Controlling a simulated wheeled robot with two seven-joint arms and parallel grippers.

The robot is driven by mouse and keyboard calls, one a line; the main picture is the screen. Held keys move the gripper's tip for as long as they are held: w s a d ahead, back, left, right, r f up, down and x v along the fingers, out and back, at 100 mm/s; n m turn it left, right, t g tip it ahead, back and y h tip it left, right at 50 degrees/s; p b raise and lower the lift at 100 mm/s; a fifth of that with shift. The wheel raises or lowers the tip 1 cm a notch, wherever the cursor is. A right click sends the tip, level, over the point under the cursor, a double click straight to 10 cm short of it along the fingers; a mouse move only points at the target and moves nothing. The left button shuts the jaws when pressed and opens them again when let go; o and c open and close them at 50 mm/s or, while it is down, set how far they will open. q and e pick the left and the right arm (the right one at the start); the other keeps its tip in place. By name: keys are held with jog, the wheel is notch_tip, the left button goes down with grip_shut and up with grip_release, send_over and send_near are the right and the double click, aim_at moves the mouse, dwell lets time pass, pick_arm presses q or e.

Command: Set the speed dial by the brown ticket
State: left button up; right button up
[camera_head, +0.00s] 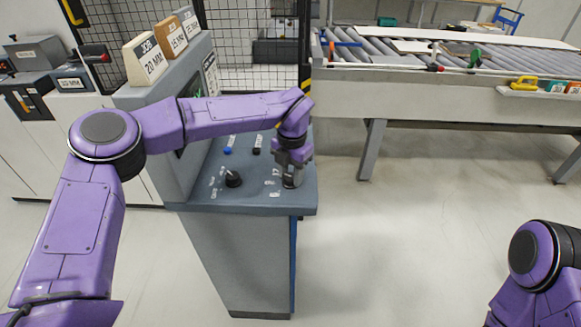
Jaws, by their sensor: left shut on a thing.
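The brown ticket (172,36) stands on top of the grey control console, between a cream ticket (146,58) in front and a pale ticket (188,20) behind. Its printing seems to include "15 MM", but the upper line is too small to read surely. My left gripper (291,181) points down at the right end of the console's panel and is shut on the speed dial there. The gripper hides most of that dial and its pointer; a few white scale marks show to its left. My right gripper is out of view.
A black knob (233,179), a blue button (227,151) and a black button (256,151) sit on the panel (235,203). A roller conveyor (450,95) stands behind at right. The floor right of the console is clear.

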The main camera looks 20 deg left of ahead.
aim_at(291, 177)
pick_arm(q)
jog(key=shift+r+m+p, duration=0.1)
jog(key=shift+m+p, duration=0.8)
jog(key=shift+m, duration=1.1)
jog(key=o, duration=1.1)
jog(key=shift+c, duration=0.2)
jog(key=shift+r, duration=0.2)
notch_tip(291, 177, up, 10)
jog(key=b, duration=0.2)
jog(key=shift+b, duration=0.4)
jog(key=shift+s, duration=0.1)
